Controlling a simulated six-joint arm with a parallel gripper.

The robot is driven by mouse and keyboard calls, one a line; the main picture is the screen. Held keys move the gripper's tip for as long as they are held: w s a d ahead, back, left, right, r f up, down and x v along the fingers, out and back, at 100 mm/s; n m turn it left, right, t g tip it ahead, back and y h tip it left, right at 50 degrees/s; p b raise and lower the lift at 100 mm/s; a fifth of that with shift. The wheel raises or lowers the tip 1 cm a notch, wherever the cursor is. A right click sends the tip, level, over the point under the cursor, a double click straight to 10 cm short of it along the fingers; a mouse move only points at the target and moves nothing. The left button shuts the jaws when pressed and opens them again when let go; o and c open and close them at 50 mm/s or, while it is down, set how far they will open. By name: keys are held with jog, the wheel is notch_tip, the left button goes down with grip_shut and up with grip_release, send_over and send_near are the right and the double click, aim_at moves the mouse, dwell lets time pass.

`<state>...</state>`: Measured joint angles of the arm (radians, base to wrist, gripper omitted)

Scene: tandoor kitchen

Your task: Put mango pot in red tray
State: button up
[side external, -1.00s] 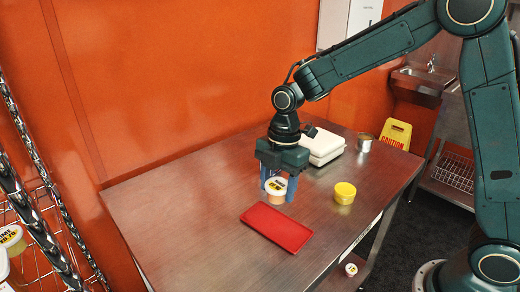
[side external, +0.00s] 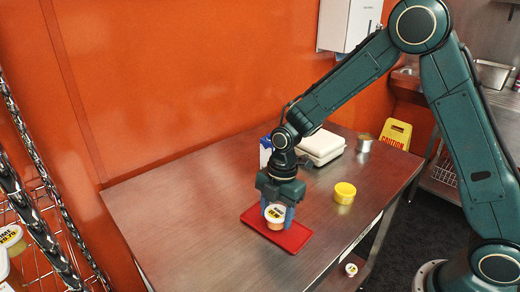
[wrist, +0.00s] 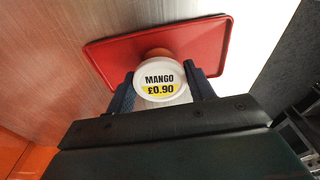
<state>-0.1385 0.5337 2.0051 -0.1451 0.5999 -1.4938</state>
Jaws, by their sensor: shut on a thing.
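The mango pot (side external: 274,214) is a small orange tub with a white lid; its label reads MANGO £0.90 in the wrist view (wrist: 159,84). My gripper (side external: 277,213) is shut on it, with one blue-grey finger on each side, also seen in the wrist view (wrist: 160,92). The red tray (side external: 292,240) is a flat rectangle on the steel table, and it fills the top of the wrist view (wrist: 205,42). The pot is over the tray, upright or nearly so. I cannot tell whether its base touches the tray.
A yellow pot (side external: 344,193) stands on the table (side external: 190,220) to the right of the tray. A white box (side external: 321,147), a metal tin (side external: 364,144) and a blue and white carton (side external: 265,152) stand at the back. The table's left part is clear.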

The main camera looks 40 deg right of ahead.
aim_at(280, 209)
jog(key=shift+f, duration=0.35)
jog(key=o, duration=1)
jog(key=shift+r, duration=0.15)
jog(key=r, duration=0.4)
jog(key=d+r, duration=0.1)
jog(key=r, duration=0.7)
jog(key=shift+w+d, duration=0.1)
jog(key=shift+d, duration=0.1)
jog(key=shift+r, duration=0.1)
